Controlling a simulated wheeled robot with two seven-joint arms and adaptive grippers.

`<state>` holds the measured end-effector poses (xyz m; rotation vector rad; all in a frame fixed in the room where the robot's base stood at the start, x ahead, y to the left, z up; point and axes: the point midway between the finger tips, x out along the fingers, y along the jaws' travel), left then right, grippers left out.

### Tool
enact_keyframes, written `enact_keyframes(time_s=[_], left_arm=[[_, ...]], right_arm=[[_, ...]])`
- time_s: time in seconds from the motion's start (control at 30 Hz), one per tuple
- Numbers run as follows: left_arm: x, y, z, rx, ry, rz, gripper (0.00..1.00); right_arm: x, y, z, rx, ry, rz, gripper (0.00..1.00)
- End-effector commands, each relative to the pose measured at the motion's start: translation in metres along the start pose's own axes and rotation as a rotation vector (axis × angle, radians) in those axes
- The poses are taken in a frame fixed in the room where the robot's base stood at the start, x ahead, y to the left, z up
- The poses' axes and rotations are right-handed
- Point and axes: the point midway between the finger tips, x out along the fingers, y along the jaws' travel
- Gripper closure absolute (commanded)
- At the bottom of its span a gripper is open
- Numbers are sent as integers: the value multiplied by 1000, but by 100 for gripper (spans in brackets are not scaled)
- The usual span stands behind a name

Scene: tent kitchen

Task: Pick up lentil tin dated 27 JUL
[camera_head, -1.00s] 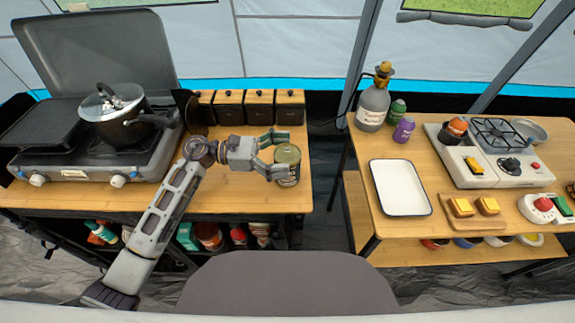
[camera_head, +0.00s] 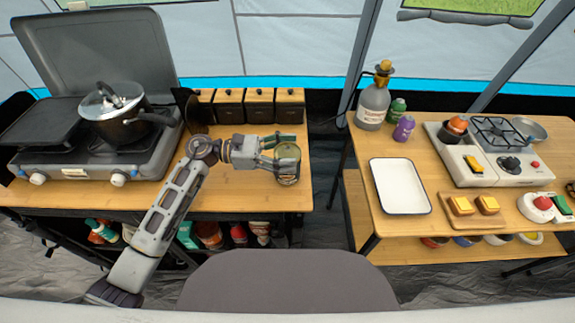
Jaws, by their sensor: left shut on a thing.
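A tin (camera_head: 288,168) with a dark green label and a metal lid stands upright near the right edge of the left table (camera_head: 240,199). Its label is too small to read, so I cannot tell the date on it. My left gripper (camera_head: 285,160) reaches it from the left and is shut on it, with a finger on the far side and one on the near side. I cannot tell whether the tin touches the table. My right gripper is not in view.
A camp stove (camera_head: 95,165) with a lidded pot (camera_head: 113,113) stands to the left. Several dark canisters (camera_head: 259,105) line the table's back. Across a gap, the right table (camera_head: 375,222) bears a white tray (camera_head: 400,187), a large bottle (camera_head: 372,107) and a white stove unit (camera_head: 480,155).

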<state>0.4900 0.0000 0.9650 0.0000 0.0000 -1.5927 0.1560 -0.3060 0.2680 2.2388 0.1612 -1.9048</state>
Motion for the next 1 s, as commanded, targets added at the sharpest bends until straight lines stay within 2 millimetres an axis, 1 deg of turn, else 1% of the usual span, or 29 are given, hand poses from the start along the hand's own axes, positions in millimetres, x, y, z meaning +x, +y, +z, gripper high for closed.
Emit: enact_keyframes(time_s=[0.03,0.2,0.3,0.67,0.87,1.0], left_arm=[[0,0,0,0,0,0,62],[0,0,0,0,0,0,84],[0,0,1,1,-2,0,95],[-1,1,3,2,-2,1,95],[-4,6,12,3,-2,2,95],[-8,11,22,4,-1,3,95]], right_arm=[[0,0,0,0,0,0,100],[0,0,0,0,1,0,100],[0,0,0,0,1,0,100],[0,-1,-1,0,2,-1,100],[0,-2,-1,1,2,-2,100],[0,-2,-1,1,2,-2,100]])
